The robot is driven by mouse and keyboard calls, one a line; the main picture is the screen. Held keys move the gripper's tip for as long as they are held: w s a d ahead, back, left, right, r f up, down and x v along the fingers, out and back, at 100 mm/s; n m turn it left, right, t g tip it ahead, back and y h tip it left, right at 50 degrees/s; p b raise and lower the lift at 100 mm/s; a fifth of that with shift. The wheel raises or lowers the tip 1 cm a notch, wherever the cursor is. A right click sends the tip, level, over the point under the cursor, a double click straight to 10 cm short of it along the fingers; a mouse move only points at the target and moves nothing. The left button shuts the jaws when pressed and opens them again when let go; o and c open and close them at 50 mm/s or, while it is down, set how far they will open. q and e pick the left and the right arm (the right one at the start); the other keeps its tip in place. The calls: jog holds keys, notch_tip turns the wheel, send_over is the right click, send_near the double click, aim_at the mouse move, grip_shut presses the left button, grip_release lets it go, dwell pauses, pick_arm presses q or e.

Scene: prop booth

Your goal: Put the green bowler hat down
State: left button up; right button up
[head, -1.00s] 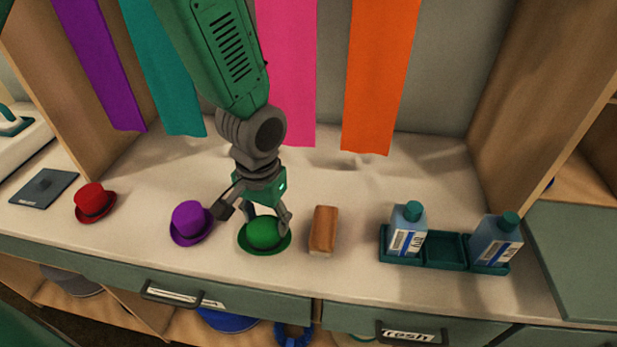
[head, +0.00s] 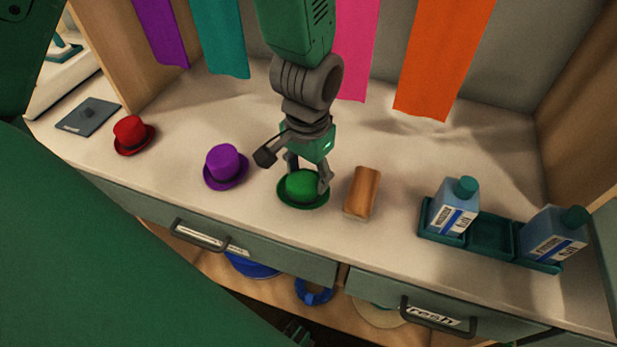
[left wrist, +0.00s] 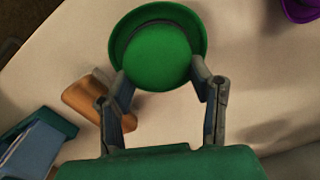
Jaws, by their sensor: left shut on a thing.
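The green bowler hat (head: 302,187) is at the counter, crown up, between the purple hat (head: 226,166) and a brown block (head: 362,192). My left gripper (head: 308,178) comes down from above and is shut on the hat, with a finger on each side of the crown. In the left wrist view, the hat (left wrist: 158,55) sits between the two fingertips (left wrist: 160,82). The brim looks level and at the counter top; I cannot tell whether it touches. My right gripper is not clearly in view.
A red hat (head: 132,134) and a dark flat plate (head: 89,115) are at the left of the counter (head: 420,160). A teal tray (head: 490,238) with two blue bottles stands at the right. The counter behind the hats is clear. Drawers with handles lie below the front edge.

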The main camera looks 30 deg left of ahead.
pick_arm(q)
jog(key=shift+a+f, duration=0.2)
jog(key=shift+f, duration=0.55)
jog(key=shift+a+f, duration=0.1)
jog(key=shift+a, duration=0.35)
jog(key=o, duration=0.9)
